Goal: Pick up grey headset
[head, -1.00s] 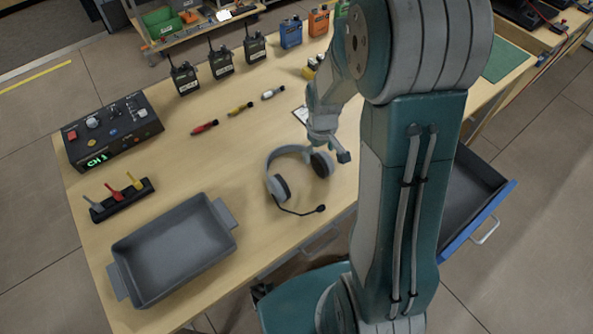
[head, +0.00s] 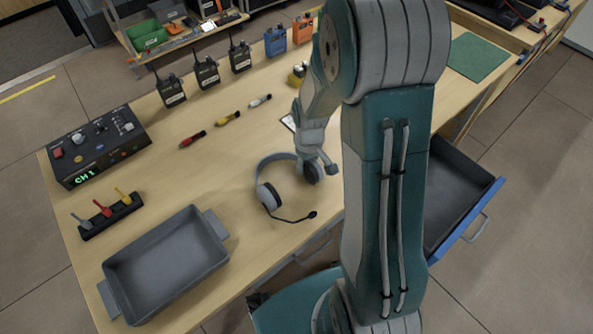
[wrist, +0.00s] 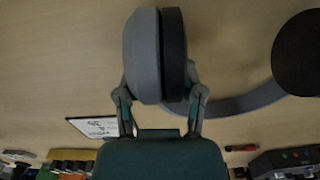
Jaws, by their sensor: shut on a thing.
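The grey headset (head: 267,187) lies on the wooden table, its headband arching to the left and its thin black boom microphone (head: 312,214) pointing right. My gripper (head: 321,170) is at its right ear cup. In the wrist view my gripper (wrist: 160,95) is shut on that ear cup (wrist: 145,55), a finger on each side of the grey shell and dark pad. The headband (wrist: 245,103) curves away to the right there, toward the other, dark ear cup (wrist: 305,55). The headset appears to be still resting on the table.
A grey tray (head: 165,265) stands at the front left. A control box (head: 95,145) and a rack of coloured keys (head: 108,216) are at the left. Several radios (head: 206,73) line the back. An open blue-fronted drawer (head: 468,220) sticks out at the right.

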